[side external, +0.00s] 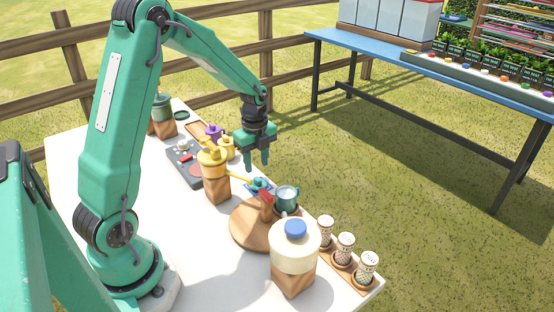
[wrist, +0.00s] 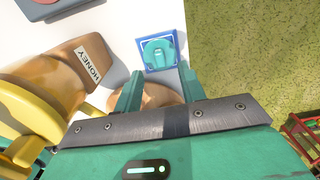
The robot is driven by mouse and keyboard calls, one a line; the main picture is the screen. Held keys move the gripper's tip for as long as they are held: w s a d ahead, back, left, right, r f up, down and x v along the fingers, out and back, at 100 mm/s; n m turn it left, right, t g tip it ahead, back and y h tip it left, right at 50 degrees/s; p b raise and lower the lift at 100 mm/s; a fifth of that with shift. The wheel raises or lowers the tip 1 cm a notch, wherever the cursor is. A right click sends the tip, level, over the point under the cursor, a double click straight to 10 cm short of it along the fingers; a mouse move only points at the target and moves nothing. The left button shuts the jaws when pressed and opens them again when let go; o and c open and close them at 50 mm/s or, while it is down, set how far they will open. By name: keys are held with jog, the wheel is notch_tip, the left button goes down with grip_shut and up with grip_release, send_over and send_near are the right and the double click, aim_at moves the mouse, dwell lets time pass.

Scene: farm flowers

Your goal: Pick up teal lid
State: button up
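The teal lid (side external: 259,183) lies on a small blue square mat (side external: 268,190) near the far edge of the white table. In the wrist view the teal lid (wrist: 158,52) sits inside the blue frame of the mat (wrist: 149,66), with a knob on its top. My gripper (side external: 257,161) points down above the lid, apart from it. Its two fingers are spread with nothing between them; in the wrist view my gripper (wrist: 159,72) has the lid ahead, between the lines of its fingers.
A yellow-topped honey jar (side external: 216,187) stands close to the lid. Several shakers (side external: 345,245) line the table edge. A dark tray (side external: 183,168) lies behind.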

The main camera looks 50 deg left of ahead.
aim_at(258, 178)
jog(key=shift+d+f, duration=0.15)
jog(key=shift+f, duration=2.5)
grip_shut()
